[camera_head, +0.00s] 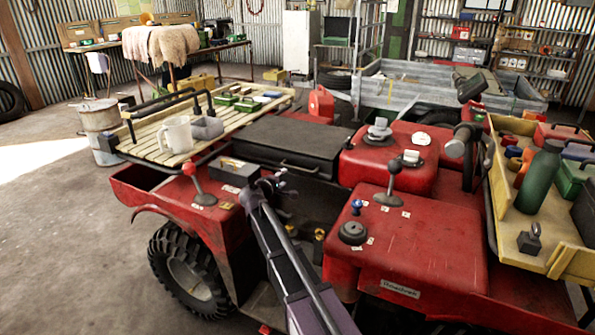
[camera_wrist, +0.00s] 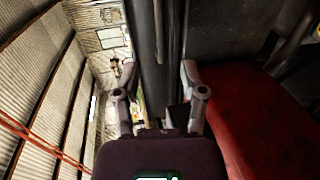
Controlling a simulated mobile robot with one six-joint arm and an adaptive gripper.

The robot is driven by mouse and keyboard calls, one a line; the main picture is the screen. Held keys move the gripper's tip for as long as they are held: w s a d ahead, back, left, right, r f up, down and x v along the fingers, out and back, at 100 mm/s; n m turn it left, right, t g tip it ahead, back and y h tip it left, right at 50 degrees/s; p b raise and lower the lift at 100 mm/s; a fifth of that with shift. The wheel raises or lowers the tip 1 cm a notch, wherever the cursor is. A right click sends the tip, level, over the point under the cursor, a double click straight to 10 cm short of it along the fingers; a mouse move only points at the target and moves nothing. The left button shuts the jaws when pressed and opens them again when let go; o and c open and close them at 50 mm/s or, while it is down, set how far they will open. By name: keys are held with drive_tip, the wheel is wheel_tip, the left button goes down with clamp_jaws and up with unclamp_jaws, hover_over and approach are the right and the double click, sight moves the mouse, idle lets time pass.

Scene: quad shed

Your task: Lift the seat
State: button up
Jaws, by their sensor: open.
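The seat (camera_head: 290,143) is a flat black pad across the middle of the red quad, lying level and down. A thin handle (camera_head: 300,168) runs along its near edge. My gripper (camera_head: 272,181) is at that near edge, just left of the handle in the head view. In the wrist view my gripper (camera_wrist: 160,92) has its fingers apart, with a long dark bar or edge (camera_wrist: 154,40) showing between them. I cannot tell whether that is the handle or the seat's edge, or whether the fingers touch it.
The red quad body (camera_head: 420,240) with levers and knobs lies right of my arm. A slatted rack (camera_head: 150,145) holds a white jug (camera_head: 177,134) at left. A wooden tray (camera_head: 510,235) with a green bottle (camera_head: 540,178) is at right. Open concrete floor lies left.

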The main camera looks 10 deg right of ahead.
sight(296, 169)
drive_tip(key=b+x, duration=0.2)
drive_tip(key=x, duration=1)
clamp_jaws()
